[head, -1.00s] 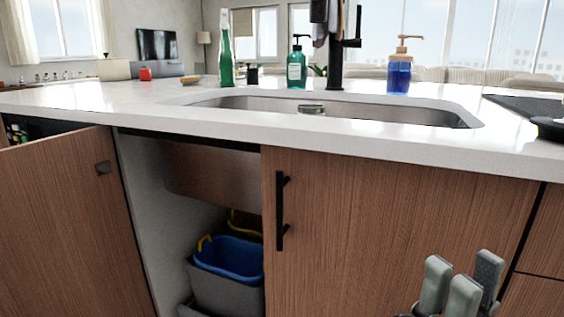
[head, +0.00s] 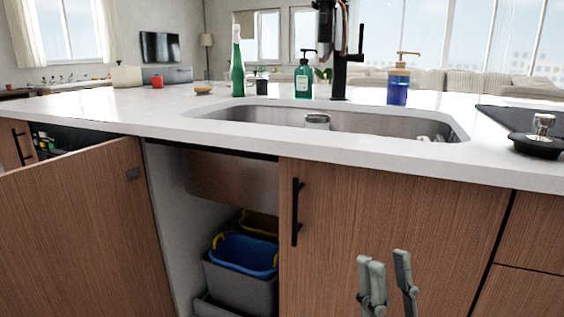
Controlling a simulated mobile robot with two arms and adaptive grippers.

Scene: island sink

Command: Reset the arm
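My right gripper (head: 387,262) shows at the lower right of the head view, pointing up in front of the closed wooden cabinet door (head: 345,215). Its grey fingers stand apart with a gap between them, and nothing shows in the gap. It appears clear of the door, though the exact distance is hard to judge. The rest of my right arm is below the picture. My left gripper is not in view.
The white counter (head: 250,125) with its sink (head: 385,122) stands ahead. Left of the closed door, an open cabinet holds bins, one blue (head: 245,252). An open door (head: 80,230) swings out at the left.

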